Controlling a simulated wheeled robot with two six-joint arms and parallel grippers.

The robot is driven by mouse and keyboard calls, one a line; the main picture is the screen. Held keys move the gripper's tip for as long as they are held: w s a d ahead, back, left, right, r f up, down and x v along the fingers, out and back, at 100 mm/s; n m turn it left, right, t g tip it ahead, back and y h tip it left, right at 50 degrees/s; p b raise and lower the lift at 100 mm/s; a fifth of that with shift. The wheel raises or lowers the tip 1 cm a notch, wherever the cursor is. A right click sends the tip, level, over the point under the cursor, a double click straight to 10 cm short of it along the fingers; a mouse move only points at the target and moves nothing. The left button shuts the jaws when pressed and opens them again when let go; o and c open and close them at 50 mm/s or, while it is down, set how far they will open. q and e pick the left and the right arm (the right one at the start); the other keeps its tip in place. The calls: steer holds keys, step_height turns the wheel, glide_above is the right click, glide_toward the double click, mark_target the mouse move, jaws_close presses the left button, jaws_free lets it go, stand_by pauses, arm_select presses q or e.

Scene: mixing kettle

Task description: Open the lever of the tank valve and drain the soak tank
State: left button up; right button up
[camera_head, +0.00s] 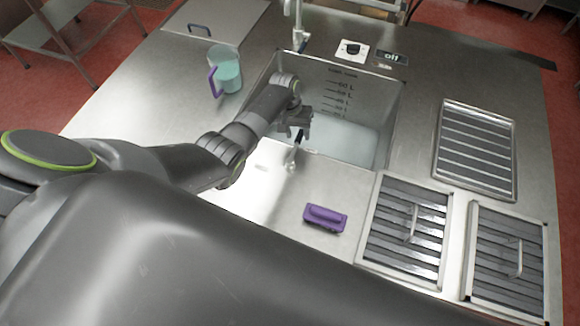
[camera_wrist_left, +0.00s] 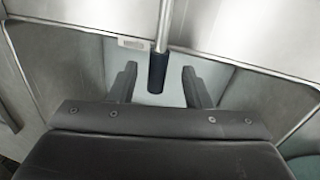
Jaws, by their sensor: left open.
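The soak tank (camera_head: 372,92) is a steel basin let into the counter, with litre marks on its far wall and pale liquid inside. The valve lever (camera_head: 291,160) is a thin metal rod at the tank's near edge with a dark blue grip. It also shows in the left wrist view (camera_wrist_left: 158,72), where it comes down from the top. My left gripper (camera_head: 300,122) is over the near part of the tank. In the left wrist view it is open (camera_wrist_left: 160,84), with the grip's end between the fingers and gaps on both sides. My right gripper is not in view.
A jug (camera_head: 229,75) with a purple handle stands left of the tank. A knob (camera_head: 352,50) and a small display (camera_head: 391,58) reading "off" are behind it.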

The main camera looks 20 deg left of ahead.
arm_select(q)
step_height(320, 180, up, 7)
steer(key=a+p, duration=0.1)
steer(key=p, duration=0.3)
steer(key=shift+a+f, duration=0.15)
steer(key=shift+f, duration=0.05)
steer(key=shift+s, duration=0.1)
